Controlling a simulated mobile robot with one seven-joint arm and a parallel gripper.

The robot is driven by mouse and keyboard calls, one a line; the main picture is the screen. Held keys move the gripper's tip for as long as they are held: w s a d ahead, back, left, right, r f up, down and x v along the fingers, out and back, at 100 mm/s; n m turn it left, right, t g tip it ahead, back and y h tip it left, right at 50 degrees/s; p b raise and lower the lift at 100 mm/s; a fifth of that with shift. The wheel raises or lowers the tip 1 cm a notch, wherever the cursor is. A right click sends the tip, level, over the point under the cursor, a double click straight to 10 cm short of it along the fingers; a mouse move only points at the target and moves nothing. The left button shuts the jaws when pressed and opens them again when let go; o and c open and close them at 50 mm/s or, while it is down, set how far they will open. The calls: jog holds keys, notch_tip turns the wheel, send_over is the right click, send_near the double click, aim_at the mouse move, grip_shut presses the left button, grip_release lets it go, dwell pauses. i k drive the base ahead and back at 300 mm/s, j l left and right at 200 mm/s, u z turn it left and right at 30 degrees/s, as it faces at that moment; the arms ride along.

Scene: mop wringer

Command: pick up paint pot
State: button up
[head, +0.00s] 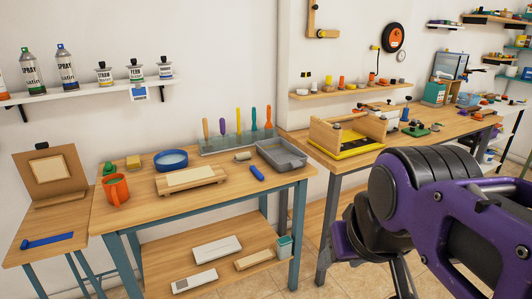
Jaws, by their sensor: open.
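No single thing is clearly marked as the paint pot. A teal-and-white container (284,248) stands on the lower board of the middle bench. An orange mug (116,189) stands on that bench's top. My purple-and-black arm fills the lower right. I cannot make out my gripper's fingers, and nothing held shows.
The middle bench (140,218) also bears a blue bowl (171,160), a wooden block (191,178), a grey tray (281,153) and upright coloured tools (238,122). A yellow-and-wood frame (347,138) sits on the right bench. Spray cans (31,72) crowd the shelf's left.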

aim_at(115, 185)
jog(key=j+u, duration=0.1)
jog(key=u, duration=1.15)
jog(key=i+z, duration=0.3)
jog(key=i, duration=0.6)
